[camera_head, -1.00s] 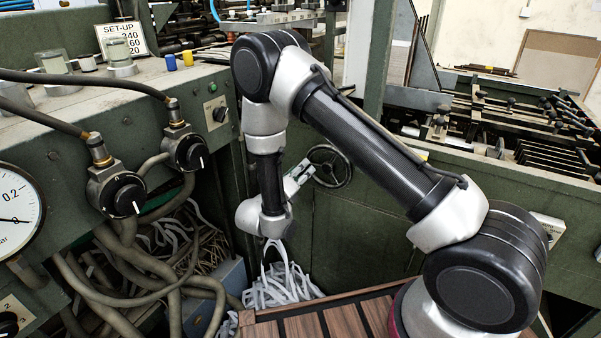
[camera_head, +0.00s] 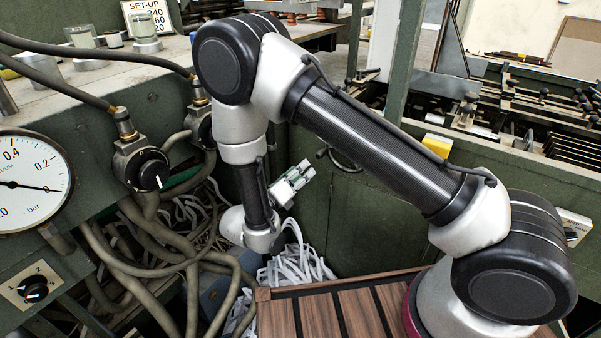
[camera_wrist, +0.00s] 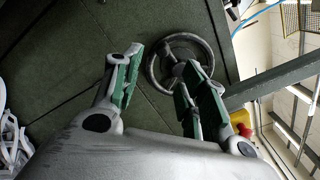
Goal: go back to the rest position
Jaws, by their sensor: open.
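My gripper (camera_wrist: 158,92) is open and empty in the wrist view, its two green-and-grey fingers spread apart. A dark handwheel (camera_wrist: 178,62) on a green machine panel shows beyond and between the fingers. In the head view my gripper (camera_head: 298,180) is small, beyond my folded arm, in front of the green panel (camera_head: 345,220). My forearm hangs down with the wrist low, above a heap of white strips. No object is held.
A vacuum gauge (camera_head: 32,182), knobs and thick hoses (camera_head: 150,250) crowd the left. White strips (camera_head: 295,262) lie heaped low beneath the wrist. A yellow block (camera_head: 437,145) sits on the machine edge at right. The wooden slatted deck (camera_head: 345,312) is below my arm.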

